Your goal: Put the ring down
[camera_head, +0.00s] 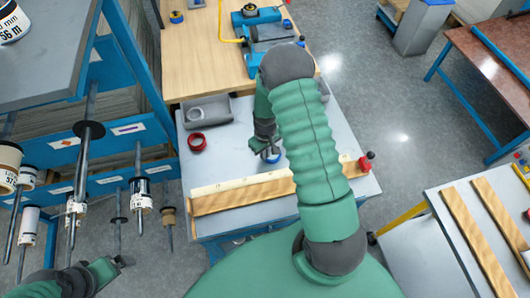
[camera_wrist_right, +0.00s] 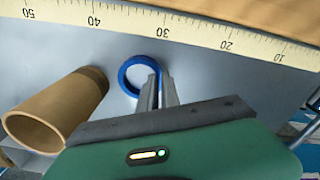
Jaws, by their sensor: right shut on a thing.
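A blue ring (camera_head: 272,157) shows just beyond my right gripper (camera_head: 262,148), low over the grey worktable (camera_head: 228,165). In the right wrist view the blue ring (camera_wrist_right: 124,76) is at the tips of the closed fingers (camera_wrist_right: 156,92), which grip its near right rim. I cannot tell whether the ring touches the table surface. A red ring (camera_head: 197,142) lies on the worktable to the left. My left gripper (camera_head: 122,262) is at the lower left, away from the table; its finger gap is unclear.
A wooden bar with a measuring scale (camera_head: 237,194) runs along the worktable's near edge. A grey tray (camera_head: 219,104) sits at the table's back left. A brown cardboard tube (camera_wrist_right: 60,110) lies left of the fingers in the wrist view. A rack with rolls (camera_head: 105,145) stands at left.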

